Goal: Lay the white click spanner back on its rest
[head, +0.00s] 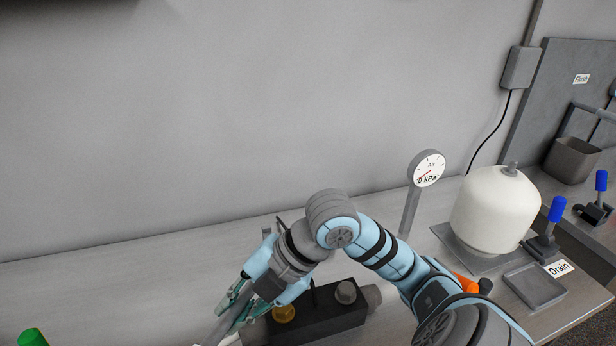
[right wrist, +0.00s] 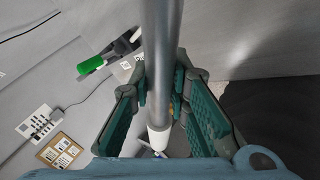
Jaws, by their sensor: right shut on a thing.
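My left gripper is not in view.
A black block with a gold knob (head: 283,313) and a grey knob (head: 346,292) lies beside my right gripper. A gauge (head: 428,168), white tank (head: 495,212) and grey tray (head: 535,287) stand to the right.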

